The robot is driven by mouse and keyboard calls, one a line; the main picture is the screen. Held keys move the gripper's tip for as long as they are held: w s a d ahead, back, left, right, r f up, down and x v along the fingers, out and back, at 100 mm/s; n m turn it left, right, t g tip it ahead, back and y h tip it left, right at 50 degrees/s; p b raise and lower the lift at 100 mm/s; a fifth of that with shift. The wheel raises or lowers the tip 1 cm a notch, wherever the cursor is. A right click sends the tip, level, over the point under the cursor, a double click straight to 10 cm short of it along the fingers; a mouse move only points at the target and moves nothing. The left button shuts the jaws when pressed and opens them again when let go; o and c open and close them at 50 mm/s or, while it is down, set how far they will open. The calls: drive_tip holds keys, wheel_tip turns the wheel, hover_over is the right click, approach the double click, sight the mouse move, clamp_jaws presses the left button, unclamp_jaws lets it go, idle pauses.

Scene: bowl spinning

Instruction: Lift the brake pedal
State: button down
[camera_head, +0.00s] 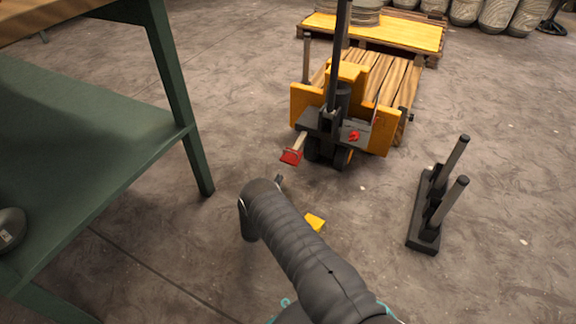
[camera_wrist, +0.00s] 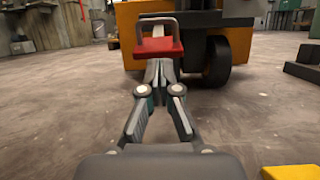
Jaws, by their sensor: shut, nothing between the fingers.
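The brake pedal is a red plate on a pale metal arm, sticking out low from the front of a yellow pallet jack (camera_head: 378,135). In the head view the red pedal (camera_head: 291,156) is left of the jack's wheels. In the wrist view the red pedal (camera_wrist: 158,48) shows just beyond and above my gripper (camera_wrist: 159,64), with a grey bracket rising behind it. My fingers are together and empty, pointing at the pedal. Their tips are close below its red plate; I cannot tell if they touch. In the head view my arm hides most of the gripper.
A green workbench (camera_head: 100,135) stands on the left. A black stand with two upright posts (camera_head: 428,215) is on the floor at right. A small yellow piece (camera_head: 315,222) lies beside my arm. A loaded pallet (camera_head: 395,35) is behind the jack.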

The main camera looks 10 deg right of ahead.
sight(289, 163)
drive_tip(key=x, duration=0.9)
drive_tip(key=shift+w+d+r, duration=0.15)
drive_tip(key=shift+w+d, duration=0.1)
drive_tip(key=shift+d, duration=0.05)
